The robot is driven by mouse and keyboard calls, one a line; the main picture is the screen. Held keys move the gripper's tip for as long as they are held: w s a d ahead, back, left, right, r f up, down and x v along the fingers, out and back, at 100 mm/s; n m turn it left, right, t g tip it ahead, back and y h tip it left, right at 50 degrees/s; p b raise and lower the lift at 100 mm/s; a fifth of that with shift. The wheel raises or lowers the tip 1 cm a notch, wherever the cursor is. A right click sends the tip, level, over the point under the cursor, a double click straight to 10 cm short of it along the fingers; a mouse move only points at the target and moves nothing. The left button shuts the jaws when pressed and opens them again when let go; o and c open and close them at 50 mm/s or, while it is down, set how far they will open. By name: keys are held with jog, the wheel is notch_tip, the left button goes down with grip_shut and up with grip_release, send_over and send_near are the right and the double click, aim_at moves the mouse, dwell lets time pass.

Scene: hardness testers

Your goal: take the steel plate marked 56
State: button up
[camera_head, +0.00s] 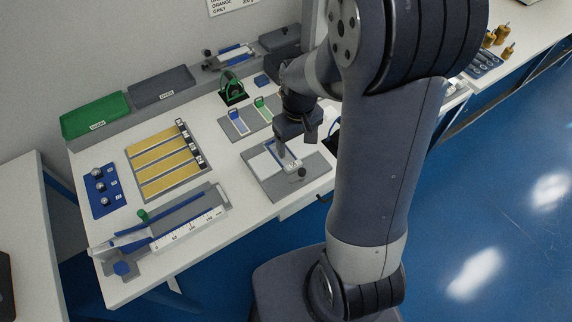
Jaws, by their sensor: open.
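No mark reading 56 is legible at this size, so I cannot tell which piece is the steel plate. My gripper (292,142) is open and points down over a grey fixture board (265,184) with a pale flat piece (264,163) on it. The fingertips are small and partly hidden, and I cannot tell whether they touch anything. Behind, a grey mat (232,128) holds a blue-edged piece (237,121) and a green-edged piece (263,109). A grey rack (183,187) with yellow strips (160,153) and small dark labelled blocks stands to the left.
A green tray (95,116) and a dark grey tray (162,86) stand at the back. A blue board (103,190) with round metal pieces lies at the left. A long ruler device (188,230) lies along the front edge. My arm hides the table's right part.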

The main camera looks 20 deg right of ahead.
aim_at(295, 166)
jog(key=shift+w+f+p, duration=0.15)
jog(key=shift+f+p, duration=0.3)
jog(key=shift+f, duration=2.4)
jog(key=shift+w+f+p, duration=0.1)
jog(key=shift+f+p, duration=0.3)
jog(key=shift+f, duration=2.4)
jog(key=shift+c, duration=0.2)
jog(key=c, duration=1.2)
jog(key=shift+o, duration=0.2)
jog(key=shift+r, duration=0.2)
